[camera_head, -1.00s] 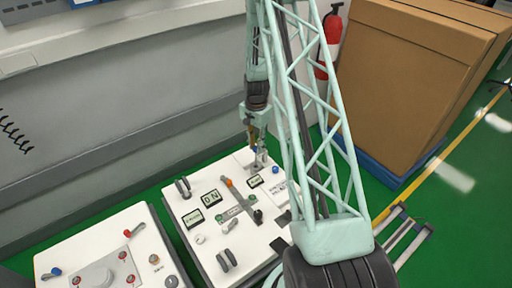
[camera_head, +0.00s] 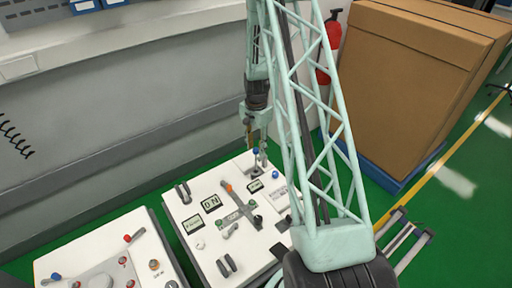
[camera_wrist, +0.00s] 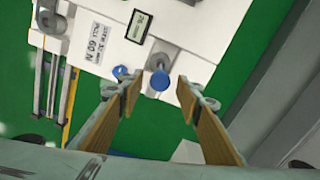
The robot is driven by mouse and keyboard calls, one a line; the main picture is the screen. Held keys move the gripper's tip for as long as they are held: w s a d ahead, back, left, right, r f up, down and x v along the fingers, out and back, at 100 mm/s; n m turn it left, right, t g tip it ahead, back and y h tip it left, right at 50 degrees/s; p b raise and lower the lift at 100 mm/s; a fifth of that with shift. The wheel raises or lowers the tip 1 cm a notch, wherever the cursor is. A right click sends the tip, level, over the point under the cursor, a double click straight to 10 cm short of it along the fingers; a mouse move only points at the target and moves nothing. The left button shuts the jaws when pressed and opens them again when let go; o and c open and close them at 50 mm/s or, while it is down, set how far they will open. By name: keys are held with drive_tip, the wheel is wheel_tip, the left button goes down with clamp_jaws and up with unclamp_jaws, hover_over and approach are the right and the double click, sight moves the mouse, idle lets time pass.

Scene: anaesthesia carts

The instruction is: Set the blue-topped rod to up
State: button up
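The blue-topped rod (camera_wrist: 160,80) stands at the edge of the white panel (camera_wrist: 195,30). In the wrist view its blue top lies nearer the picture's bottom than its grey base. In the head view its blue top (camera_head: 256,151) shows beside my fingers, at the panel's far end. My gripper (camera_wrist: 157,84) is open, with one finger on each side of the blue top in the wrist view and a gap on both sides. Its height relative to the top is hard to tell. In the head view my gripper (camera_head: 256,146) hangs over that end of the panel.
A small display (camera_wrist: 140,27) and a printed label (camera_wrist: 97,45) lie beside the rod. A second blue knob (camera_head: 275,172) is close by. Several levers and switches cover the panel. A second panel (camera_head: 105,245) stands left, a wall behind, and a large brown box (camera_head: 400,80) right.

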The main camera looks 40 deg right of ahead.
wheel_tip(320, 180, up, 12)
idle(1.1)
idle(0.7)
